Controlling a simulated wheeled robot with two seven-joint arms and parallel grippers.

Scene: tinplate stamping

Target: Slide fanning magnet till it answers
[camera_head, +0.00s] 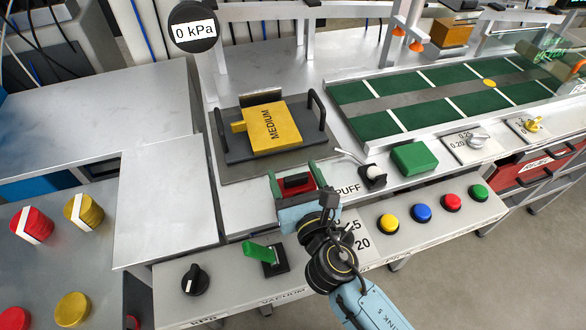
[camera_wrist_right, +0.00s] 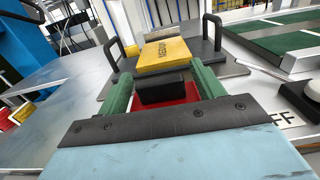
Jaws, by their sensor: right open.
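A black block on a red base (camera_head: 296,184) sits at the front edge of the bench; I take it to be the fanning magnet, but cannot be sure. My right gripper (camera_head: 291,178) is around it, with one green finger on each side. In the right wrist view the black block (camera_wrist_right: 163,89) lies between the parted fingers, with gaps visible. A yellow block marked MEDIUM (camera_head: 272,128) lies on a dark tray (camera_head: 234,150) with two black handles, just beyond the gripper. My left gripper is out of view.
A round gauge (camera_head: 194,26) reads 0 kPa at upper left. A green-and-grey conveyor (camera_head: 400,98) runs to the right. In front are a green lever (camera_head: 258,252), a black knob (camera_head: 195,279) and several coloured buttons. Yellow and red cylinders stand at the left.

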